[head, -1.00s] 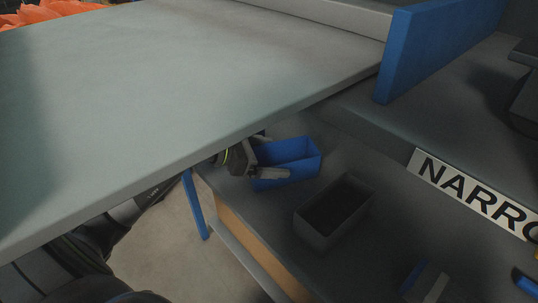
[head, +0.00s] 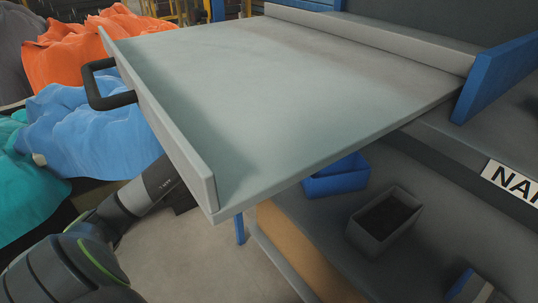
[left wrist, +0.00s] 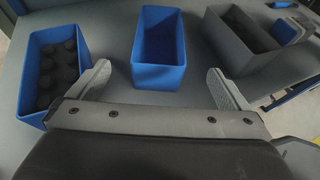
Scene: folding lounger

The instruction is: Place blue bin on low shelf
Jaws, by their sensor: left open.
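A blue bin (head: 340,177) stands on a grey lower surface (head: 330,222), partly hidden by the edge of the raised tabletop. In the left wrist view, an empty blue bin (left wrist: 160,50) is ahead, framed between my fingers with gaps on both sides. My left gripper (left wrist: 158,72) is open and empty. In the head view my left arm passes behind the tabletop, which hides the gripper. A second blue bin (left wrist: 37,95) holding several dark round pieces is at the left. My right gripper is not in view. I cannot tell which surface is the low shelf.
A grey bin (head: 362,240) stands right of the blue bin and shows in the left wrist view (left wrist: 268,62). The grey tabletop (head: 290,90) overhangs the bins, with a raised left rim and dark handle (head: 88,88). Orange and blue bags lie at the left.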

